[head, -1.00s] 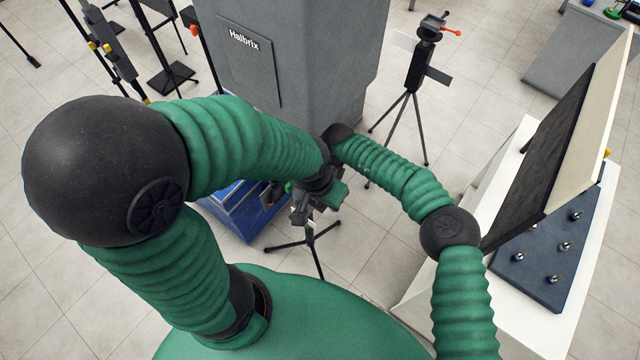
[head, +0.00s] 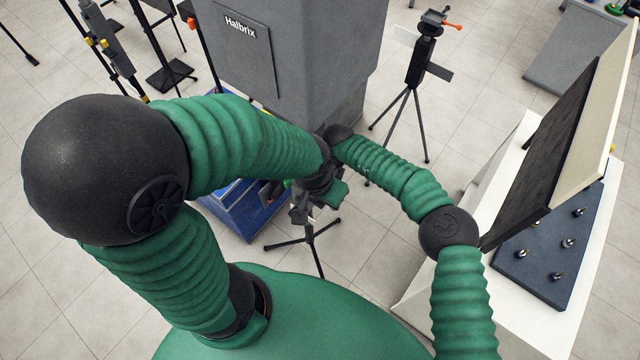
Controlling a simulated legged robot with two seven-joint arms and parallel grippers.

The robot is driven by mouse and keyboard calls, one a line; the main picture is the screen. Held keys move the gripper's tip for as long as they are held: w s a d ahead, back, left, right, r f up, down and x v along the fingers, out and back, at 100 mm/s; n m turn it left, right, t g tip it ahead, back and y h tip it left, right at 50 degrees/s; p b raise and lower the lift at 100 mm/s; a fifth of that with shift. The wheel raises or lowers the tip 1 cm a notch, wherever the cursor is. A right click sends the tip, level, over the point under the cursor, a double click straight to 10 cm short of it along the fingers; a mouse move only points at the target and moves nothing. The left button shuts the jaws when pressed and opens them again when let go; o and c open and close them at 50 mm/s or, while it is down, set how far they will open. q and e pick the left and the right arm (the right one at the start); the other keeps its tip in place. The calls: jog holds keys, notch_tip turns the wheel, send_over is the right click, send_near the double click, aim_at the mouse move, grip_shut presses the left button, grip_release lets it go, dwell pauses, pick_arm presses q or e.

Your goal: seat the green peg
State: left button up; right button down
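My two green arms meet at the middle of the view. My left arm comes in from the left and ends in dark parts around my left gripper (head: 316,184). My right arm reaches up and leftward to a dark wrist joint, and my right gripper is not clearly seen among the same dark parts. The fingers of both are too small and overlapped to read. A tiny green spot (head: 287,183) shows beside these parts; I cannot tell whether it is the green peg. No peg socket can be made out for certain.
A blue case (head: 240,212) is partly hidden behind my arms. A grey column (head: 310,50) marked "Halbrix" stands behind them. Tripods (head: 415,95) stand nearby. At right, a white table (head: 430,290) bears an upright dark panel (head: 540,150) and a blue board (head: 530,265) with several metal studs.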

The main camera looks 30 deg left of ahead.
jog(key=shift+f+b, duration=0.55)
jog(key=shift+f, duration=0.3)
jog(key=shift+r+p, duration=1.3)
jog(key=shift+r, duration=0.8)
jog(key=shift+d, duration=0.2)
jog(key=shift+f, duration=0.15)
jog(key=shift+f+b, duration=1.35)
jog(key=shift+f, duration=0.65)
jog(key=c, duration=1.2)
grip_release()
jog(key=shift+r, duration=0.1)
